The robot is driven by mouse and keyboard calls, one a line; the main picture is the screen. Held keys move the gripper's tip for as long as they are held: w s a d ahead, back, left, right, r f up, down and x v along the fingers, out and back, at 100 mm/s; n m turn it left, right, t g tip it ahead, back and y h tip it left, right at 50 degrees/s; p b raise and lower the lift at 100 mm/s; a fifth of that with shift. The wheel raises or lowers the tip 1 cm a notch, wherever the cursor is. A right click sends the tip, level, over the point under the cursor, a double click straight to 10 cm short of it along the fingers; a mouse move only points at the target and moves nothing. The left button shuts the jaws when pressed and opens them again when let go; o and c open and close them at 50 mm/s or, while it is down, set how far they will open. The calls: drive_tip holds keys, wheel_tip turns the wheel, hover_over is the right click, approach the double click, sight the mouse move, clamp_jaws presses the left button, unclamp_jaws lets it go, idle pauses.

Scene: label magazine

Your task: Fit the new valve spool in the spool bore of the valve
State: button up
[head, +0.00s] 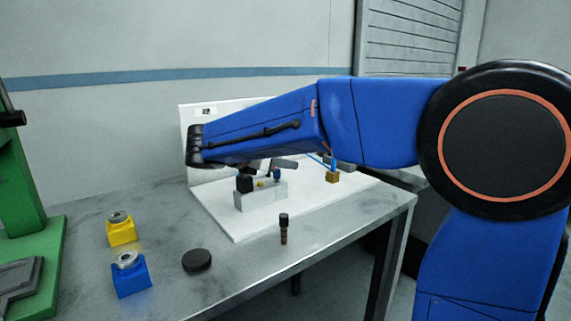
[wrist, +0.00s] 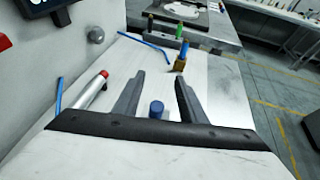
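A grey block (head: 262,199), which looks like the valve, stands on the white board under my arm. It carries a black box (head: 243,183), a small brass-coloured part and a blue cap (head: 277,174). No bore opening can be made out. A short upright rod (head: 284,229) with a black top and brown lower part stands on the bare table in front of the board; it looks like a spool. In the wrist view my gripper (wrist: 160,76) is open, its fingers apart. A blue cylinder (wrist: 157,109) shows between them, not gripped. My arm partly hides the gripper in the head view.
A black disc (head: 197,260), a blue block (head: 130,275) and a yellow block (head: 121,232) stand at the front left. A green machine (head: 28,180) is at far left. A brass fitting (wrist: 180,65) and a red-ended silver cylinder (wrist: 91,91) are on the board.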

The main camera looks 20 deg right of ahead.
drive_tip(key=v, duration=1.5)
drive_tip(key=shift+a, duration=0.25)
drive_tip(key=shift+s+r, duration=0.1)
drive_tip(key=shift+s, duration=0.05)
